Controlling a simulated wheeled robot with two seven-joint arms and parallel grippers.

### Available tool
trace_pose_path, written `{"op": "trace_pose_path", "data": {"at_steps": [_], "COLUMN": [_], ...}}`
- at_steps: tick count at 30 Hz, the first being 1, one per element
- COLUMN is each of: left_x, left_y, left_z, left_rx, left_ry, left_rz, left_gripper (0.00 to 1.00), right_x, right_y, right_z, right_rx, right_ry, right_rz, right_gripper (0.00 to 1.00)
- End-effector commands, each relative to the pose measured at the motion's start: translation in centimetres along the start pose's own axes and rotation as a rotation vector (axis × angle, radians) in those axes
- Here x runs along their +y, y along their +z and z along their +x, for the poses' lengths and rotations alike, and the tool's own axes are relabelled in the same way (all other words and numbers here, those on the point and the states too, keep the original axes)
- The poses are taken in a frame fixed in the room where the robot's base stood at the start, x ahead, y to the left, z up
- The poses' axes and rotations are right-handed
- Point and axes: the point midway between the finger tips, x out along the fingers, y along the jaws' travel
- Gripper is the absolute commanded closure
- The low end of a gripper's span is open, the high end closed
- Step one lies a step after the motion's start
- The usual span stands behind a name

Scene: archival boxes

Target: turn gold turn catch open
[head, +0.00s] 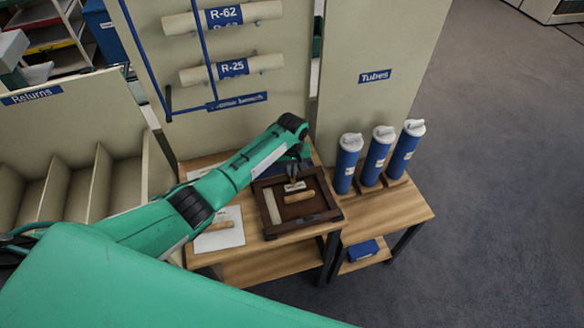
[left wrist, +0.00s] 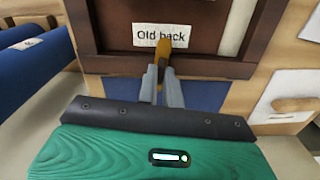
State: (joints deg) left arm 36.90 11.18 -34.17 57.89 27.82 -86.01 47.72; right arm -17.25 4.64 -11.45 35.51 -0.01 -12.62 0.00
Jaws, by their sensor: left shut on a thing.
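A dark wooden frame (head: 328,215) lies on the wooden table, and its edge also shows in the left wrist view (left wrist: 215,68). Its brown back panel (left wrist: 208,27) carries a white label reading "Old back" (left wrist: 150,37). The gold turn catch (left wrist: 163,48) is at the frame's near edge in the wrist view, its tip reaching over the label. My left gripper (head: 294,178) is over the far side of the frame in the head view. Its fingertips (left wrist: 163,70) are shut on the catch and hide its lower part. My right gripper is not in view.
A tan block (head: 299,197) and a pale strip (head: 271,206) lie within the frame. Blue tubes (head: 377,155) stand on the right of the table. A white sheet (head: 222,238) with a wooden-handled item lies left. A tall panel with rolls (head: 232,69) rises behind.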

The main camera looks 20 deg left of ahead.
Motion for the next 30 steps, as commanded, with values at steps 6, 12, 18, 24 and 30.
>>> {"op": "trace_pose_path", "data": {"at_steps": [6, 12, 18, 24, 30], "left_x": [0.0, 0.0, 0.0, 0.0, 0.0], "left_y": [0.0, 0.0, 0.0, 0.0, 0.0], "left_z": [-0.2, -0.2, -0.1, -0.1, -0.1], "left_rx": [0.000, 0.000, 0.000, 0.001, 0.001], "left_ry": [-0.001, 0.000, 0.000, 0.000, 0.000], "left_rz": [0.182, 0.373, 0.562, 0.752, 0.942], "left_gripper": [1.00, 1.00, 1.00, 1.00, 1.00], "right_x": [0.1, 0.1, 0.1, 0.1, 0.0], "right_y": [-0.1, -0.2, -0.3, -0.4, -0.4], "right_z": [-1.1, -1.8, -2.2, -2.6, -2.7], "right_rx": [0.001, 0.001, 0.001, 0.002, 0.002], "right_ry": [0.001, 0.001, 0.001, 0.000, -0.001], "right_rz": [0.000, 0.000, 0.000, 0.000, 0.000], "right_gripper": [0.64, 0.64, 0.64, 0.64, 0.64]}}
